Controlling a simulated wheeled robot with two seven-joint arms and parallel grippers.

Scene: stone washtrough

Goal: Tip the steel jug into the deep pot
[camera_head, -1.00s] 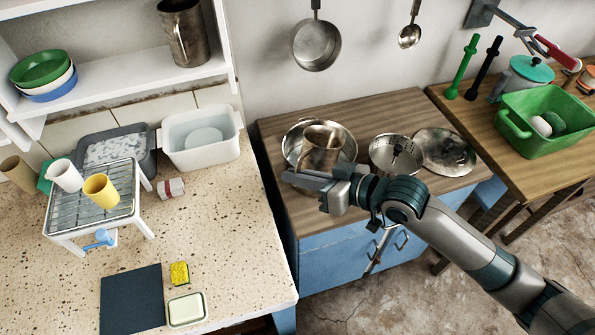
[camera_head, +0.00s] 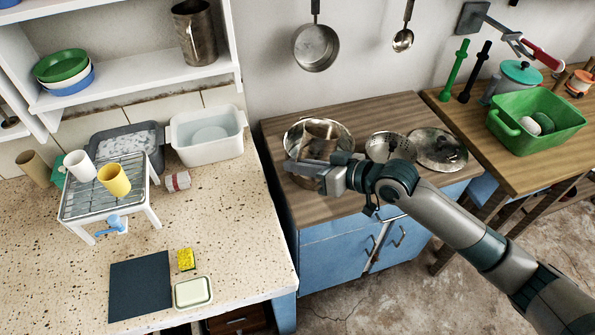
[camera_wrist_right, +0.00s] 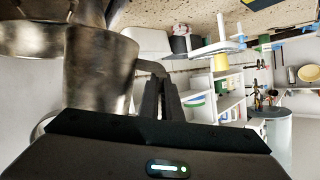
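The steel jug (camera_head: 321,130) is a dull, worn metal vessel in front of the deep pot in the head view. It fills the left of the right wrist view (camera_wrist_right: 98,75), where its handle (camera_wrist_right: 150,67) reaches the fingers. My right gripper (camera_head: 312,165) is shut on the jug's handle; the fingers also show in the right wrist view (camera_wrist_right: 165,98). The jug looks roughly upright, and its inside is hidden. The deep pot (camera_head: 345,131) is a shiny round steel vessel on the wooden worktop, partly covered by jug and gripper. My left gripper is out of view.
A colander (camera_head: 381,143) and a steel lid (camera_head: 440,149) lie right of the pot, close to my right arm. A pan (camera_head: 316,47) and a ladle (camera_head: 403,40) hang above. Another steel jug (camera_head: 195,35) stands on the shelf. The worktop's front strip (camera_head: 340,205) is clear.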

